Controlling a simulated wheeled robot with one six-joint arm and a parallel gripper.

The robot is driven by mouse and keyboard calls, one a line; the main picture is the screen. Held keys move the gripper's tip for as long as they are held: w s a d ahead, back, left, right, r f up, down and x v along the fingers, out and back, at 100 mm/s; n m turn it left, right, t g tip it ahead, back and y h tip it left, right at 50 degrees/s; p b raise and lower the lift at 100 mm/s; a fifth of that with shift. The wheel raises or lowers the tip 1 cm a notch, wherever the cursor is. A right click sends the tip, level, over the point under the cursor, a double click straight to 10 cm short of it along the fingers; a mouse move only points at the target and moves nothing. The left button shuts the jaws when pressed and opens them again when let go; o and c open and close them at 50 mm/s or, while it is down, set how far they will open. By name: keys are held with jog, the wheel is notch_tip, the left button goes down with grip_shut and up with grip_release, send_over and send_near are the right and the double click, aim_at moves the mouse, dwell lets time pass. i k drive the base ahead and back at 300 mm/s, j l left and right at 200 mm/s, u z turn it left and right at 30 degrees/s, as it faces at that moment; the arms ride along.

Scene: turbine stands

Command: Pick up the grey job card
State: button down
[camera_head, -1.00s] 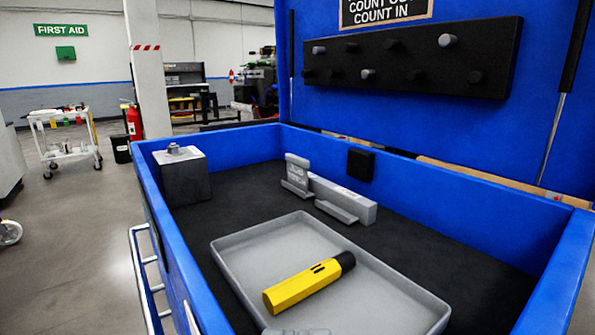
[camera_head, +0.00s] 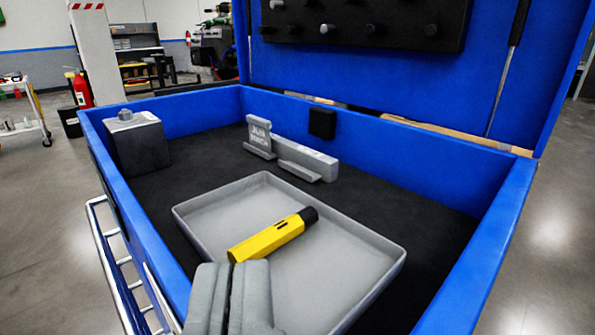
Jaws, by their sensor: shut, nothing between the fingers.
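A yellow tool with a black end (camera_head: 268,238) lies in the tray just beyond my fingertips.
A dark grey block with a knob (camera_head: 138,145) stands in the chest's back left corner. Blue walls (camera_head: 135,225) surround the dark floor. The raised lid carries a black peg rail (camera_head: 365,22). The dark floor right of the tray is clear.

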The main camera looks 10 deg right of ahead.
aim_at(259, 128)
jog(key=k+j, duration=0.1)
jog(key=j, duration=0.25)
jog(key=j+z, duration=0.45)
jog(key=j, duration=0.85)
jog(key=i+j+z, duration=0.1)
jog(key=i+j, duration=0.15)
jog(key=i+j+z, duration=0.15)
jog(key=j, duration=0.2)
jog(key=i+j+z, duration=0.1)
jog(key=i+j, duration=0.2)
jog(key=i+j+z, duration=0.15)
jog(key=j, duration=0.2)
jog(key=i+j+z, duration=0.1)
jog(key=j, duration=0.3)
jog(key=i, duration=0.1)
